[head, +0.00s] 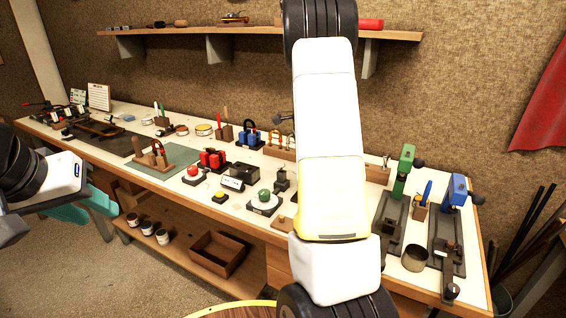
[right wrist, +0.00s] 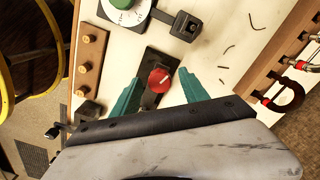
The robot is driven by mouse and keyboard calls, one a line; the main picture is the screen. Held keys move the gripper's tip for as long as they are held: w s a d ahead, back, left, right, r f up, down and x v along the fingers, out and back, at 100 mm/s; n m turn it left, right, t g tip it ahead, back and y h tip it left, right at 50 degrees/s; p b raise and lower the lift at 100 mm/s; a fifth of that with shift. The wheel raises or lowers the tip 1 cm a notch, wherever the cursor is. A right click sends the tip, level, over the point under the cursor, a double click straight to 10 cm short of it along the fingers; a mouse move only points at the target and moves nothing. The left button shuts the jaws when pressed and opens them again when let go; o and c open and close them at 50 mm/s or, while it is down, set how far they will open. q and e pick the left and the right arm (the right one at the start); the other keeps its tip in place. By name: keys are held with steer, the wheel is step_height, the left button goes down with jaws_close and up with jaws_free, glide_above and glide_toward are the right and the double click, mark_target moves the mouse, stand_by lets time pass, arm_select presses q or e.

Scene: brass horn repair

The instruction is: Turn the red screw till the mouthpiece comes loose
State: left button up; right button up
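In the right wrist view a round red knob with a pale line, which looks like the red screw (right wrist: 159,80), sits on a dark block (right wrist: 150,98) on the pale bench top. My right gripper (right wrist: 160,92) is open, with one teal finger on each side of the knob. I cannot tell whether either finger touches it. I cannot make out a mouthpiece. In the head view my white right arm hides this part of the bench. My left gripper (head: 78,206) is off the bench's front edge at the left, and its finger gap is unclear.
A green-knobbed dial (head: 264,198) and a wooden strip with brass knobs (right wrist: 88,62) are near the right gripper. Red-marked clamps (right wrist: 290,95) stand on its other side. Green (head: 403,172) and blue (head: 455,190) tools stand at the bench's right end.

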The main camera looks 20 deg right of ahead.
step_height(320, 180, up, 7)
steer(key=shift+f, duration=0.2)
steer(key=shift+r, duration=0.6)
